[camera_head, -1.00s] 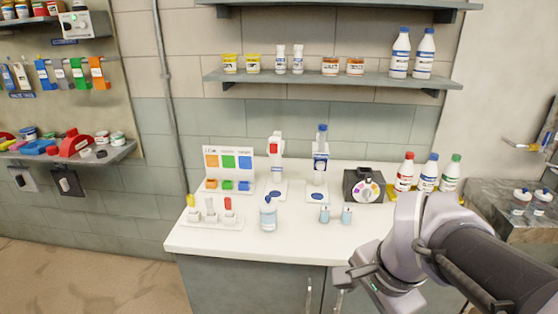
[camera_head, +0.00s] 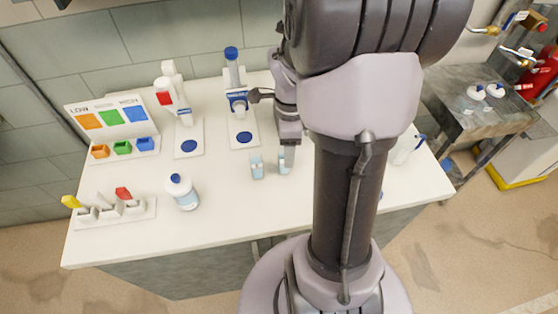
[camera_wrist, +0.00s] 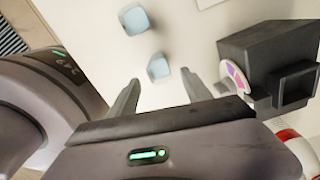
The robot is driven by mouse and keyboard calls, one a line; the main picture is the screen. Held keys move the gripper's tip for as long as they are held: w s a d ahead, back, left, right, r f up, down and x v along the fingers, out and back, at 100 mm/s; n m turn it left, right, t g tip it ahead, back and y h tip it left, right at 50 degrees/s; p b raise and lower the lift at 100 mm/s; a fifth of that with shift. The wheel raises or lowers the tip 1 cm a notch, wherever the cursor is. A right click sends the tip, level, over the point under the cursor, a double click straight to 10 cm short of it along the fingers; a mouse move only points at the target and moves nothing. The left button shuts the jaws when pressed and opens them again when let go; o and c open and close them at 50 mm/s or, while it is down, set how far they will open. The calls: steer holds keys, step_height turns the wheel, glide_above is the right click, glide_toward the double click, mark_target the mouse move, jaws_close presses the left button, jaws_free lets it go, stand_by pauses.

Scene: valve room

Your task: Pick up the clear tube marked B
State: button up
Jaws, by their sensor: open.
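Two small, pale-blue clear tubes stand on the white counter, the left tube (camera_head: 257,167) and the right tube (camera_head: 286,161). I cannot read a letter on either, so I cannot tell which is B. My gripper (camera_head: 289,147) is above the right tube and covers part of it. In the wrist view my gripper (camera_wrist: 160,80) is open and empty, with the right tube (camera_wrist: 158,67) just ahead of the gap between its fingertips. The left tube (camera_wrist: 135,19) is farther off at the top.
A dark box with a dial (camera_wrist: 265,65) is close to the right finger. A white bottle (camera_head: 182,192) stands left of the tubes. Two dispensers on white bases (camera_head: 188,140) (camera_head: 243,130) stand behind. My arm hides the counter's right part.

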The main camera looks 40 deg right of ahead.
steer(key=f+b, duration=0.1)
steer(key=f, duration=0.1)
steer(key=f+b, duration=0.1)
steer(key=f, duration=0.2)
steer(key=f+b, duration=0.1)
steer(key=f, duration=0.1)
steer(key=shift+w+a+f, duration=0.25)
steer(key=shift+w+a, duration=0.1)
steer(key=shift+w, duration=0.05)
steer(key=shift+r, duration=0.15)
jaws_close()
